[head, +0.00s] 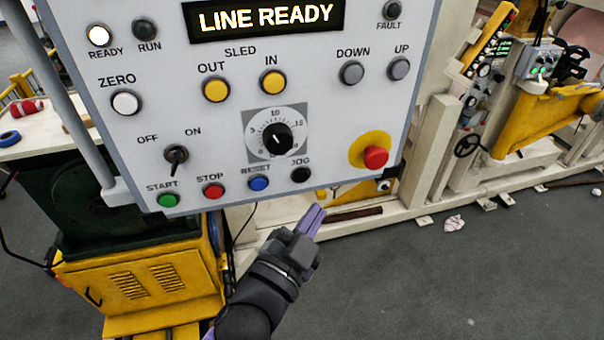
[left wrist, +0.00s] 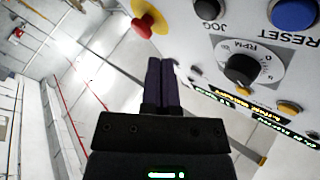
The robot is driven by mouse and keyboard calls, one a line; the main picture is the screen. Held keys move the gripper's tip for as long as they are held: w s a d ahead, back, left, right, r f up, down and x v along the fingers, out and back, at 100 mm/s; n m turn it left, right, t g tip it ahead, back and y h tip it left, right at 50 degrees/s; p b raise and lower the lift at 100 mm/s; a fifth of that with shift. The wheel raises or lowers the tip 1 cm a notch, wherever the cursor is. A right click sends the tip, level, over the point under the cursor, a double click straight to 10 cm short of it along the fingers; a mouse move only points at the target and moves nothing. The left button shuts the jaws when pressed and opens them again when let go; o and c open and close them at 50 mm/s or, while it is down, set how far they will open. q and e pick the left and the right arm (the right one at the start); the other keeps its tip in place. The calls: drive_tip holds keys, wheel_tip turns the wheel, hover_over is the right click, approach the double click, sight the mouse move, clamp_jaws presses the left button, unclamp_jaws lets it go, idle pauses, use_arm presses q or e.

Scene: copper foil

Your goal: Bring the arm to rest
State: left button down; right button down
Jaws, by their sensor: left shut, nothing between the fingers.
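My left gripper (head: 312,218) is below the lower edge of the control panel (head: 330,110), with its purple fingers together and empty. In the left wrist view my left gripper (left wrist: 161,72) also shows shut, with the panel's face beside it on the right. The panel's display (head: 265,17) reads LINE READY and the READY lamp (head: 99,36) is lit white. The panel carries a dial (head: 277,138), a toggle switch (head: 176,155), several push buttons and a red mushroom button (head: 375,157) on a yellow base. My right gripper is not in view.
A yellow cabinet (head: 140,285) stands below the panel on the left. A cream machine frame (head: 420,195) runs behind to the right. A crumpled scrap (head: 454,223) lies on the grey floor (head: 450,290), which is otherwise mostly clear at the lower right.

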use_arm(q)
drive_tip(key=shift+s, duration=0.2)
drive_tip(key=shift+f, duration=0.1)
drive_tip(key=s+a+f+n+g+y+b, duration=0.25)
drive_tip(key=f+b, duration=0.25)
drive_tip(key=f, duration=1)
drive_tip(key=s+a+f+n+g+y+b, duration=0.1)
drive_tip(key=a+f+g+y+b, duration=0.3)
drive_tip(key=f, duration=1.1)
drive_tip(key=s+a+f+n+g+h+b, duration=0.15)
drive_tip(key=f+b, duration=0.55)
drive_tip(key=f, duration=0.8)
drive_tip(key=s+a+f+n+g+y+b, duration=0.1)
drive_tip(key=s+a+f+g+b, duration=0.2)
drive_tip(key=s+f, duration=0.5)
drive_tip(key=s+a+f+n+g+y+b, duration=0.1)
drive_tip(key=s+a+f+n+g+b, duration=0.1)
drive_tip(key=s+f, duration=0.7)
drive_tip(key=s+a+f+n+g+y+b, duration=0.2)
drive_tip(key=s+f+b, duration=0.4)
drive_tip(key=s+f, duration=0.3)
drive_tip(key=s+a+g, duration=0.1)
drive_tip(key=s+a, duration=0.1)
drive_tip(key=shift+a+f+g, duration=0.25)
drive_tip(key=shift+a+g, duration=0.15)
